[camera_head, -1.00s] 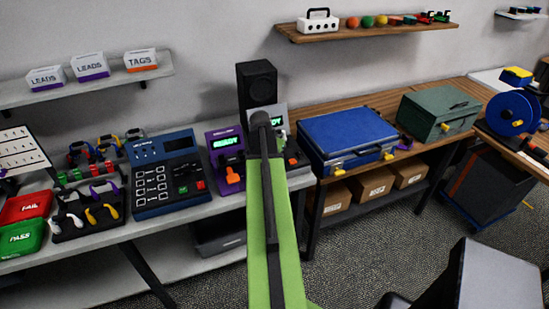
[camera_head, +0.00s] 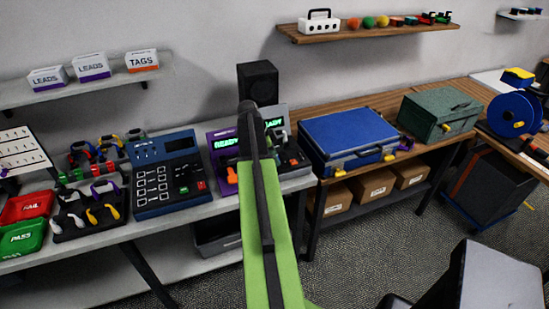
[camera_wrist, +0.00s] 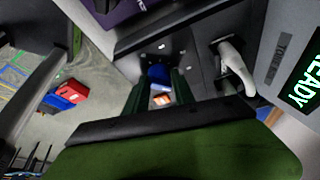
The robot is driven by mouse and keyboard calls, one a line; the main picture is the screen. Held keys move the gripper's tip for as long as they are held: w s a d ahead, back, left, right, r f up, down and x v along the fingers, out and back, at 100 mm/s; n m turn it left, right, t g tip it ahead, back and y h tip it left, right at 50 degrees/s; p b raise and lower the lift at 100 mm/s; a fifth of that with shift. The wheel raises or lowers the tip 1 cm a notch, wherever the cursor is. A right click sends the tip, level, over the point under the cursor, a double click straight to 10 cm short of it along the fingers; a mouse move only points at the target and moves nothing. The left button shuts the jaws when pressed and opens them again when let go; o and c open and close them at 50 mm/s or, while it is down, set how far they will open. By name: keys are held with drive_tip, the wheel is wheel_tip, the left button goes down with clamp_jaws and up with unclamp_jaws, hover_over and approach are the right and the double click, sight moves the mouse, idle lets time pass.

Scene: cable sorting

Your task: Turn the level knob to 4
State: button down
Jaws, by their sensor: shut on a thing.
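My arm crosses the head view, and its dark end hides the front between two testers with green READY displays. The purple tester (camera_head: 222,141) is left of it and the grey tester (camera_head: 273,117) right of it. In the wrist view my gripper (camera_wrist: 159,92) has its two dark fingers close around a small blue piece (camera_wrist: 158,74) with an orange patch by it. This is likely the level knob, against a dark panel, but its scale and pointer cannot be read. The grey tester's READY display (camera_wrist: 305,80) shows at the right there.
A white lever-like part (camera_wrist: 236,66) stands just right of the fingers in the wrist view. A blue keypad unit (camera_head: 165,174) stands left of the testers, a blue case (camera_head: 348,132) right. Green PASS (camera_head: 22,238) and red FAIL (camera_head: 27,206) trays are far left.

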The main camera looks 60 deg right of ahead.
drive_tip(key=shift+w+d+m+y, duration=0.1)
drive_tip(key=shift+m+y, duration=0.3)
drive_tip(key=shift+m, duration=0.7)
drive_tip(key=c, duration=1.1)
unclamp_jaws()
drive_tip(key=p+v, duration=1)
drive_tip(key=v, duration=0.1)
drive_tip(key=p+v, duration=0.6)
drive_tip(key=shift+w+r, duration=0.1)
drive_tip(key=shift+w, duration=0.35)
